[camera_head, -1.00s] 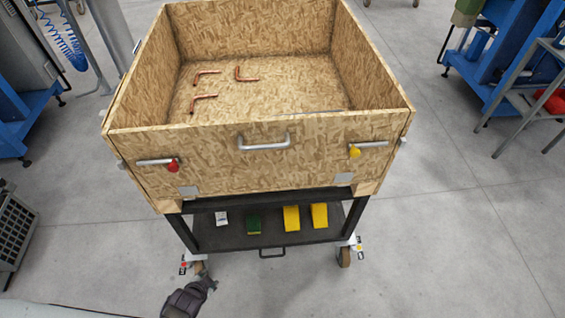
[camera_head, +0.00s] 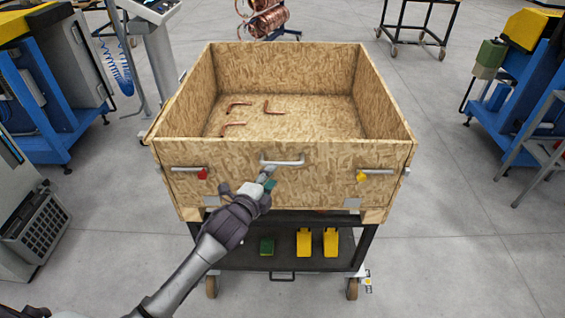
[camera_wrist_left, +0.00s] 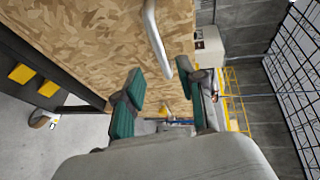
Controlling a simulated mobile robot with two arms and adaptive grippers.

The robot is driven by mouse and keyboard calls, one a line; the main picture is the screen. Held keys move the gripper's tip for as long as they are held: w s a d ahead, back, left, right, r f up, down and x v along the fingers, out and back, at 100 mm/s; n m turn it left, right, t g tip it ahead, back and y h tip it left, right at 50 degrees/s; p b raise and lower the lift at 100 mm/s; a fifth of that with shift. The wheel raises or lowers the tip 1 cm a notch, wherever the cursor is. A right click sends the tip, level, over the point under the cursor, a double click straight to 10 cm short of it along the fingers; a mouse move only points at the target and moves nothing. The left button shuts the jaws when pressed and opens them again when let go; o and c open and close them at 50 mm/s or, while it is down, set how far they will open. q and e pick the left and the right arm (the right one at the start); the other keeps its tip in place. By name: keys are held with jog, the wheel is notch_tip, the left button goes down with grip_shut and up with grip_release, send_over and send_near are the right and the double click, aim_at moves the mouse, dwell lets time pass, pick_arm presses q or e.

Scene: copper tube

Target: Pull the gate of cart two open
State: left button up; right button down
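The cart is a wooden box (camera_head: 385,110) on a black frame. Its front gate (camera_head: 310,185) is upright and closed, with a silver handle (camera_head: 285,161) at the top middle. A red-tipped latch (camera_head: 202,174) is at the gate's left and a yellow-tipped latch (camera_head: 362,176) at its right. My left gripper (camera_head: 268,178) is in front of the gate, just below the handle's left part. In the left wrist view the gripper (camera_wrist_left: 158,95) is open, its teal pads apart, with the handle (camera_wrist_left: 156,40) just beyond the fingertips. My right gripper is not in view.
Three bent copper tubes (camera_head: 267,107) lie in the box. Green and yellow blocks (camera_head: 303,242) sit on the lower shelf. Blue machines (camera_head: 497,100) stand at both sides. A grey crate (camera_head: 38,225) is at the left. The floor right of the cart is clear.

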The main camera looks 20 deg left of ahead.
aim_at(281, 165)
pick_arm(q)
jog(key=p+x, duration=0.1)
jog(key=x, duration=0.7)
jog(key=shift+d, duration=0.1)
grip_shut()
